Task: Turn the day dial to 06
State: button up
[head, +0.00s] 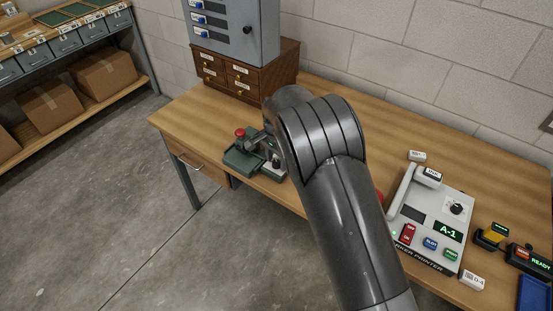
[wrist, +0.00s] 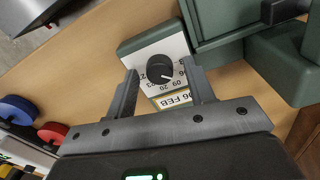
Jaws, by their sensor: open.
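The day dial (wrist: 160,68) is a black round knob on a white plate of a green device, in the wrist view. Numbers including 09, 20 and 06 show around it, and I cannot tell which one its pointer marks. My gripper (wrist: 159,69) is open, with one finger on each side of the dial in the picture. I cannot tell whether the fingers touch it. In the head view my arm partly hides my gripper over the green device (head: 241,162) on the bench.
A red knob (head: 239,132) tops the green device. A wooden drawer cabinet (head: 245,73) with a grey box (head: 232,30) stands behind. The marker printer (head: 433,222) stands at the right. Bare bench (head: 400,120) lies behind my arm.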

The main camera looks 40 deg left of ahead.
aim_at(278, 162)
notch_tip(278, 162, up, 11)
dwell(0.6)
jog(key=shift+f, duration=0.1)
jog(key=w+d+r+t+y, duration=0.1)
jog(key=d+r, duration=0.5)
jog(key=d, duration=0.4)
jog(key=d+r, duration=0.6)
jog(key=d, duration=0.5)
jog(key=w+d+r+t+y, duration=0.1)
jog(key=d+r, duration=0.6)
jog(key=d, duration=0.3)
jog(key=s+d+n+t+h, duration=0.1)
jog(key=s+d+t+h, duration=0.1)
jog(key=s+d, duration=1.7)
jog(key=d+t, duration=0.1)
jog(key=d, duration=0.2)
jog(key=shift+s+n+t, duration=0.3)
jog(key=shift+n, duration=0.1)
